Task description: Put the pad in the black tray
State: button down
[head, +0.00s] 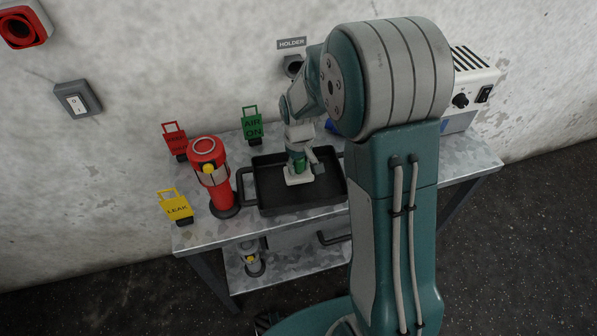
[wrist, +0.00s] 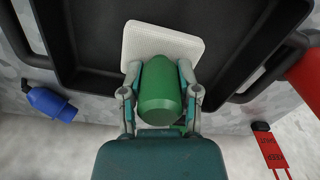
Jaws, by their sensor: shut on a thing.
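The pad (head: 298,179) is a white, square-faced piece with a green, rounded grip. It also shows in the wrist view (wrist: 172,43), where the green grip stands between the fingers. My gripper (wrist: 160,72) is shut on the green grip. It also shows in the head view (head: 300,162), pointing down with the pad below it. The black tray (head: 277,210) lies on the metal table, and the pad is within its outline. The tray's floor and rim also show in the wrist view (wrist: 88,28). I cannot tell whether the pad touches the tray floor.
A red lamp-like cylinder (head: 209,163) stands close left of the tray. Yellow (head: 176,206), red (head: 175,139) and green (head: 251,125) tags stand on the table (head: 200,236). A blue object (wrist: 50,103) lies beside the tray. A white box (head: 470,84) stands at the right.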

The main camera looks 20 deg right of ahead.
aim_at(299, 173)
jog(key=shift+w+f, duration=0.1)
jog(key=shift+f, duration=1.55)
jog(key=shift+c, duration=1.6)
grip_release()
jog(key=shift+f, duration=0.1)
notch_tip(299, 173, up, 12)
jog(key=shift+r, duration=0.1)
jog(key=s+r+m+t, duration=0.1)
jog(key=s+r+t, duration=0.1)
jog(key=s+r, duration=0.2)
jog(key=s+r+t, duration=0.1)
jog(key=s+r, duration=0.3)
jog(key=s, duration=0.6)
jog(key=s+r+m+t, duration=0.1)
jog(key=s+r+t, duration=0.1)
jog(key=s+r, duration=0.3)
jog(key=shift+s+m+t, duration=0.3)
jog(key=shift+s, duration=1.2)
